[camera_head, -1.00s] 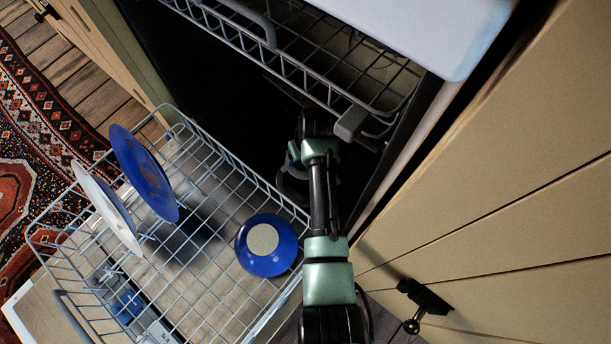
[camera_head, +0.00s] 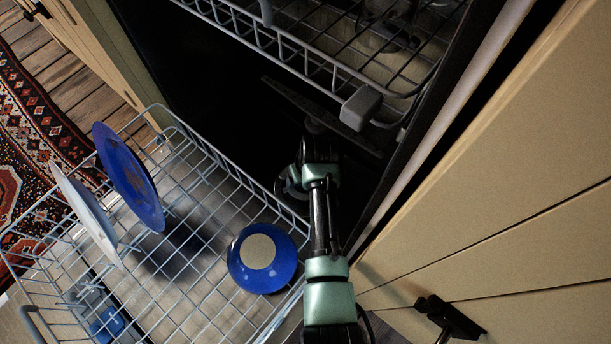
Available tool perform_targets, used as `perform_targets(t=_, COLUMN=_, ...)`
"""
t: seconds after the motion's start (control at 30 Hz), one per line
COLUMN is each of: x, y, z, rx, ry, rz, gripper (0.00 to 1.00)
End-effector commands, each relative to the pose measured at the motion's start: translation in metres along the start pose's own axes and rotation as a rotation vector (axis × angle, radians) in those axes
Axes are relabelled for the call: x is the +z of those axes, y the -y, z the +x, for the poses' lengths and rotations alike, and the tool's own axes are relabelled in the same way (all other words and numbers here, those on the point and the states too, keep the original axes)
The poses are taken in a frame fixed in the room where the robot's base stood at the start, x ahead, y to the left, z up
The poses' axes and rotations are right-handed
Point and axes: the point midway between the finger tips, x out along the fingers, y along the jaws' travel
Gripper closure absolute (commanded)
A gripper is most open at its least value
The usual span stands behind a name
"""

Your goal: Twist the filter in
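My gripper (camera_head: 318,142) reaches down into the dark inside of the dishwasher, beyond the inner end of the pulled-out lower rack. Its fingertips are dark against the dark tub, so I cannot tell whether it is open or shut. A grey, curved part (camera_head: 287,183) shows just left of my wrist; I cannot tell whether it belongs to my arm or is the filter. I cannot make out the filter for certain, nor its seat in the tub floor.
The lower rack (camera_head: 203,146) holds a blue bowl (camera_head: 283,276), a blue plate (camera_head: 128,180) and a white plate (camera_head: 85,218). A grey spray arm (camera_head: 318,116) lies just past my gripper. The upper rack (camera_head: 268,42) hangs above. Cream cabinet fronts (camera_head: 520,170) stand close on the right.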

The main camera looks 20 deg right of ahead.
Motion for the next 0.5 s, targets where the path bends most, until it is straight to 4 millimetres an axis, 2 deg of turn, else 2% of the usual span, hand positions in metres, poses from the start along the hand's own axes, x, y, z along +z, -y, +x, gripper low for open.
perform_targets(t=0.47, x=0.0027, y=-0.0001, z=0.0111, rx=0.0, ry=-0.001, rz=0.0, gripper=1.0)
perform_targets(t=0.5, x=0.003, y=0.0, z=0.0112, rx=0.0, ry=0.0, rz=0.0, gripper=0.18)
